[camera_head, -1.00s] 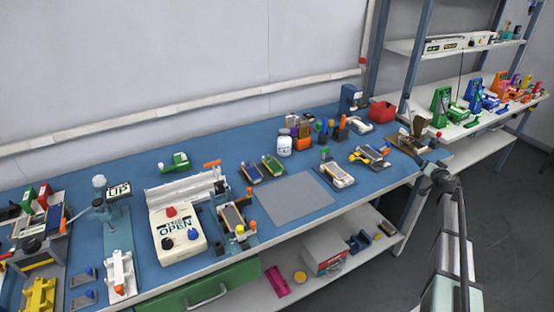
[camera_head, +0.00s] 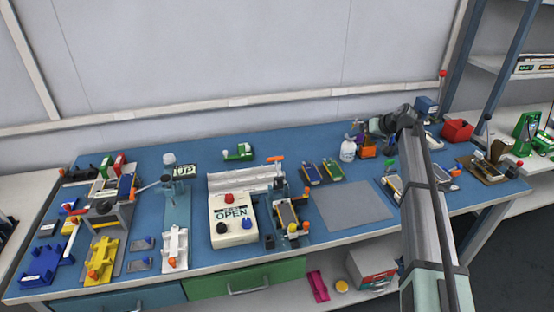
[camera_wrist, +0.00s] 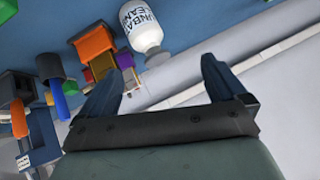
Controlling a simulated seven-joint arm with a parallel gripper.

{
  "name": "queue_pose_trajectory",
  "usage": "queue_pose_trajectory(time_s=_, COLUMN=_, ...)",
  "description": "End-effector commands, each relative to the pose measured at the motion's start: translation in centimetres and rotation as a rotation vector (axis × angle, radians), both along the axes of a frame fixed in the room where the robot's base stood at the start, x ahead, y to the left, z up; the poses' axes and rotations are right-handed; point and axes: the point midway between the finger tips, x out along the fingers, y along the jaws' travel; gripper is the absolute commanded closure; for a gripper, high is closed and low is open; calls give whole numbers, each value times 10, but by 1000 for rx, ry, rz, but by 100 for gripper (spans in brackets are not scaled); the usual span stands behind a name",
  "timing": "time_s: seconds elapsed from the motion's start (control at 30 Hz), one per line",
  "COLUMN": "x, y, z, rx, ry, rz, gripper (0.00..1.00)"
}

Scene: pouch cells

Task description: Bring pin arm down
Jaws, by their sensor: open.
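The stand with the sign reading UP (camera_head: 183,170) is at the left of the bench in the head view. It has a blue base plate (camera_head: 178,205), a post and a thin lever-like arm (camera_head: 150,186) that points out to the left. I take this for the pin arm, though its pin is too small to make out. A white slotted fixture (camera_head: 174,246) with an orange knob sits at the front of the base. My gripper (camera_wrist: 163,85) is open and empty, far to the right of the stand, above the back of the bench. The stand is not in the wrist view.
A white bottle (camera_head: 347,150) and an orange block (camera_head: 368,150) stand near my gripper; the bottle also shows in the wrist view (camera_wrist: 144,28). A white box reading OPEN (camera_head: 232,219) stands right of the stand. A bare grey mat (camera_head: 352,206) lies mid-bench.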

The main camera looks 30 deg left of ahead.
Motion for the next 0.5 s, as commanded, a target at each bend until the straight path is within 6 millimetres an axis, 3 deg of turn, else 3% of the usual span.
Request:
queue_pose_trajectory(time_s=0.03, x=-15, y=26, z=6, rx=-36, ry=25, rz=36, gripper=2)
queue_pose_trajectory(time_s=0.2, x=-68, y=89, z=22, rx=-173, ry=114, rz=119, gripper=2)
queue_pose_trajectory(time_s=0.5, x=-169, y=173, z=62, rx=-445, ry=234, rz=185, gripper=2)
